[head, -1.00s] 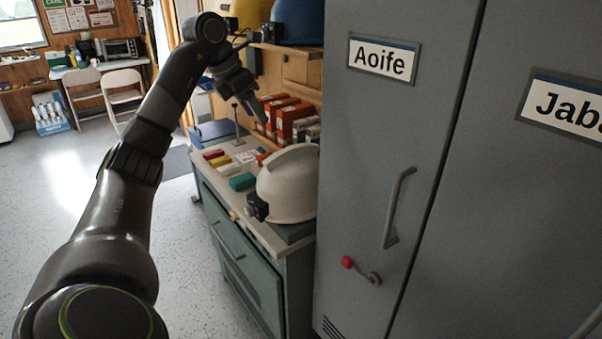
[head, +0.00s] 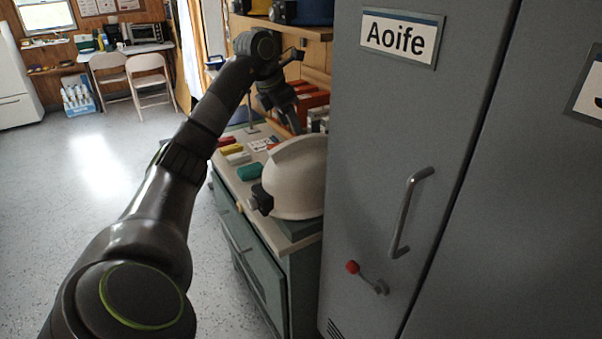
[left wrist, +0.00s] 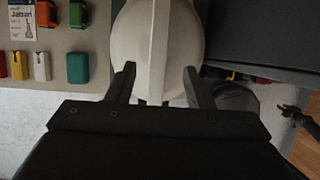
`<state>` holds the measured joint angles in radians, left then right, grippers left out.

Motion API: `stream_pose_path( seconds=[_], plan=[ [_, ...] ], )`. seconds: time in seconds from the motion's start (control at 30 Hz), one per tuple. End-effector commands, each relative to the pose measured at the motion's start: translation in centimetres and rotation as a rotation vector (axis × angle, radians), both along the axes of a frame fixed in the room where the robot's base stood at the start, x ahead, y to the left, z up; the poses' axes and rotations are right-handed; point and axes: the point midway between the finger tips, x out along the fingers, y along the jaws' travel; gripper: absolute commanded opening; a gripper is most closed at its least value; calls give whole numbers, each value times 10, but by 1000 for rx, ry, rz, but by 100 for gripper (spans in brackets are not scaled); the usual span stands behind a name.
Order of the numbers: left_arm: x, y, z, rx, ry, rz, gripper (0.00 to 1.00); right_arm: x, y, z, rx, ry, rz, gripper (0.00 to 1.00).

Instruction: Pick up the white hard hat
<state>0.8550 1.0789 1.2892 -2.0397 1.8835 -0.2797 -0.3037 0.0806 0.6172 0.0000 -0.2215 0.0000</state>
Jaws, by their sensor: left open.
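The white hard hat (head: 297,180) sits on the cabinet's worktop beside the grey locker, with a dark lamp-like part on its near-left side. In the left wrist view the hat (left wrist: 158,40) fills the top middle, its raised ridge running between my fingers. My left gripper (head: 290,126) is above and behind the hat in the head view. In the left wrist view the left gripper (left wrist: 158,84) is open, its fingertips apart over the hat's edge; I cannot tell whether they touch it.
The grey locker (head: 420,180) labelled Aoife, with a protruding handle (head: 408,212), stands close on the hat's right. Red, yellow, white and green blocks (head: 249,172) lie left of the hat. A shelf (head: 285,27) hangs above. Floor (head: 95,160) is open at left.

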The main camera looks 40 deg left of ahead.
Motion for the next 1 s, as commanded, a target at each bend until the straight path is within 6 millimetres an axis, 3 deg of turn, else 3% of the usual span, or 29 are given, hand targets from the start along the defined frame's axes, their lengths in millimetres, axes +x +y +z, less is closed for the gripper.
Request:
stream_pose_path(
  seconds=[0.13, 0.27, 0.43, 0.6, 0.83, 1.0],
  plan=[
    [4, -1, -11, -1, 0, -1, 47, 13, 1, 4, 1, -21, 3, 36],
    [9, -3, -18, -1, 1, -1, 47, 12, 1, 10, 1, -20, 3, 36],
    [23, -5, -38, -5, 2, -1, 47, 9, 1, 24, 1, -15, 2, 36],
    [29, -6, -57, -1, 1, -1, 47, 4, 2, 26, 2, -8, 1, 36],
    [30, -6, -59, 0, -1, -1, 47, 3, 1, 25, 2, -6, 1, 36],
    [30, -6, -59, 0, -1, 0, 28, 3, 1, 25, 2, -6, 1, 36]
  ],
)
